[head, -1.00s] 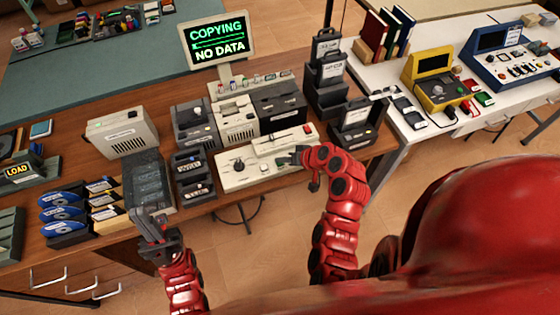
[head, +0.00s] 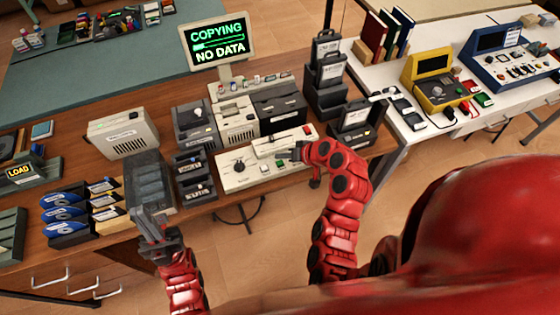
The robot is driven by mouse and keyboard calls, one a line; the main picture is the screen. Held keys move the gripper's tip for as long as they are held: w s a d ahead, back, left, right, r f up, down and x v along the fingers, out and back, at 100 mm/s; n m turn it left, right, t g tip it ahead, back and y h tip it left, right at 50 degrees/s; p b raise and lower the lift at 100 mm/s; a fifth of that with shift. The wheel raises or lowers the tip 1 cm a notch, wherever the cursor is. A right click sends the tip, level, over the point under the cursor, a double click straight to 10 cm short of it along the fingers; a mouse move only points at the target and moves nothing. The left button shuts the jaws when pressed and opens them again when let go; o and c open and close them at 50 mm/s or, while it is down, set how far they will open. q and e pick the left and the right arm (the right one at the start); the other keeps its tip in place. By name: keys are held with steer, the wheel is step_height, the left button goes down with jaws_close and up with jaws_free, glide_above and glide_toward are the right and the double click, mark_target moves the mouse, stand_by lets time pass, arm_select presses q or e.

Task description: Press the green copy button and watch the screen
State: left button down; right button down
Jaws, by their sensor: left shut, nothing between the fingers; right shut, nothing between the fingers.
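The screen (head: 218,47) stands at the back of the wooden table and reads "COPYING" and "NO DATA" in green and white, with a partly filled bar between the lines. The cream control panel (head: 240,180) has a black knob, a slot block and a red switch (head: 307,129). A small green spot (head: 264,168) shows on its front part. My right gripper (head: 296,153) is shut and empty at the panel's right end. I cannot tell whether it touches a button there; its hand hides that spot. My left gripper (head: 142,219) is shut and empty, by the dark grey box (head: 150,178).
Grey and cream device boxes (head: 236,122) stand behind the panel. Black cases (head: 328,75) stand to its right. Blue disc holders (head: 64,200) and a "LOAD" sign (head: 20,171) are at the left. A white table (head: 395,145) holds a yellow device (head: 436,90).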

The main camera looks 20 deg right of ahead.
step_height(320, 180, up, 4)
steer(key=shift+f+p, duration=0.1)
steer(key=shift+p, duration=0.45)
stand_by(0.5)
